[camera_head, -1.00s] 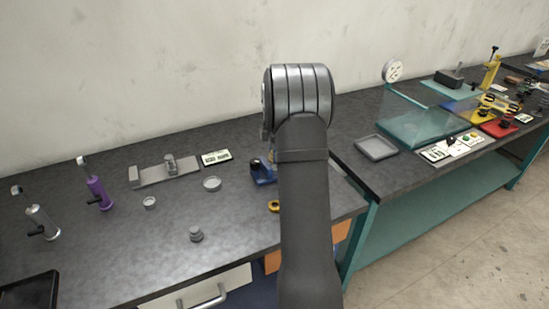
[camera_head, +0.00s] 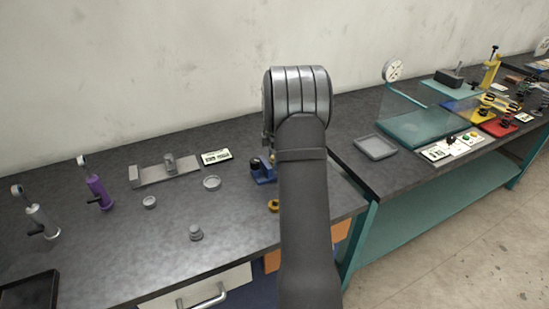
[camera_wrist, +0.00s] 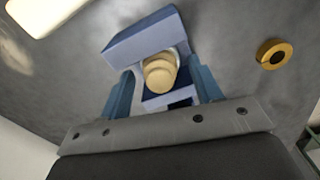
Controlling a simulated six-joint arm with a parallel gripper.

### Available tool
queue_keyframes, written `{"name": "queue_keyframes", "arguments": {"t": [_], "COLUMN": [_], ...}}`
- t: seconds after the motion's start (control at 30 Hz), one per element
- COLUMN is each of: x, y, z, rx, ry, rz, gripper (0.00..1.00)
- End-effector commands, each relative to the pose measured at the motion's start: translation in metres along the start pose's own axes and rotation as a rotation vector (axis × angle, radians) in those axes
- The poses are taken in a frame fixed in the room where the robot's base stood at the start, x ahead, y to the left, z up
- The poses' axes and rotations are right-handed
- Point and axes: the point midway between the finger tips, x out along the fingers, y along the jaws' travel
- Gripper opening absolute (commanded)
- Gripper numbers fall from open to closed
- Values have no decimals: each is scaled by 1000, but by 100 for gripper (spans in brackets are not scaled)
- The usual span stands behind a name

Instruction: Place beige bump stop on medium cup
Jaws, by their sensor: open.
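The beige bump stop (camera_wrist: 160,72), a stepped round piece, sits at a blue holder (camera_wrist: 146,38) in the wrist view. My gripper (camera_wrist: 165,74) is open, with one blue finger on each side of the bump stop. I cannot tell if either finger touches it. In the head view the blue holder (camera_head: 264,170) is partly behind my arm, and the bump stop and gripper are hidden. Two shallow grey round cups stand on the bench, a larger one (camera_head: 212,183) and a smaller one (camera_head: 150,202). I cannot tell which is the medium cup.
A yellow ring (camera_wrist: 274,54) lies right of the holder. A stepped grey piece (camera_head: 195,233), a grey fixture (camera_head: 165,171) and a label card (camera_head: 216,157) are on the bench. Purple (camera_head: 96,190) and grey (camera_head: 40,222) shock bodies stand at left. Bench space between these is clear.

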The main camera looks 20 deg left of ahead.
Motion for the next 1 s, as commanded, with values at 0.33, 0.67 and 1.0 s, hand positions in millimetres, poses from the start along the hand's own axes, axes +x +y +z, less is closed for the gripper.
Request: {"name": "queue_keyframes", "arguments": {"t": [0.33, 0.67, 1.0], "x": [-65, -115, -121], "y": [1, 0, 0], "z": [0, 0, 0], "rx": [0, 0, 0], "ry": [-1, 0, 0], "rz": [5, 2, 1], "gripper": [59, 59, 59]}}
